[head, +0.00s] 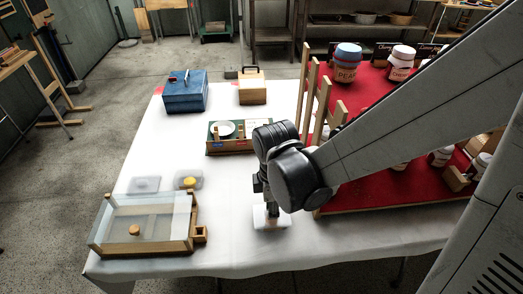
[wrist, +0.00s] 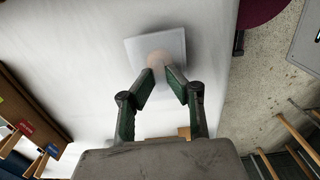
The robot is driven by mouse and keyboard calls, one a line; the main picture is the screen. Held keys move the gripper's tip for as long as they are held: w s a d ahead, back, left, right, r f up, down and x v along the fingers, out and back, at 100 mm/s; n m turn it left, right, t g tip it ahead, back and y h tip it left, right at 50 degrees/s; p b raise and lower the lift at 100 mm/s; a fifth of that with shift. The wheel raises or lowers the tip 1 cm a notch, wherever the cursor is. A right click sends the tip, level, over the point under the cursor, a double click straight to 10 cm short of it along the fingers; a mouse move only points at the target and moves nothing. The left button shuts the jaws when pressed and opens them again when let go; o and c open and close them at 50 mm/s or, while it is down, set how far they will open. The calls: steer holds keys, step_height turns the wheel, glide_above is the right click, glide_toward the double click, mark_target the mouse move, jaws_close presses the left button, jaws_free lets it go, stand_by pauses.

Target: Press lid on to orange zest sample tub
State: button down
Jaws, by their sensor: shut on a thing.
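A pale, translucent square lid (head: 262,217) sits directly under my gripper (head: 271,208) near the front middle of the white table. In the wrist view the lid (wrist: 135,51) has a peach-coloured round patch at its middle, right at the fingertips. My gripper (wrist: 161,75) points down and is shut on the lid at that patch. I cannot tell whether a tub is beneath it or whether the lid is seated. A clear square tub with yellow contents (head: 188,182) stands at the left, with a flat translucent square piece (head: 144,184) beside it.
A glass-topped wooden case (head: 148,250) stands at the front left. A wooden divided tray (head: 232,150), a blue box (head: 184,93) and a wooden box (head: 252,90) are farther back. A red tiered stand with jars (head: 345,205) borders the right.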

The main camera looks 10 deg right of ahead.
steer(key=c, duration=1.6)
jaws_free()
steer(key=shift+c, duration=0.2)
steer(key=shift+r+p, duration=1.9)
steer(key=shift+r, duration=0.6)
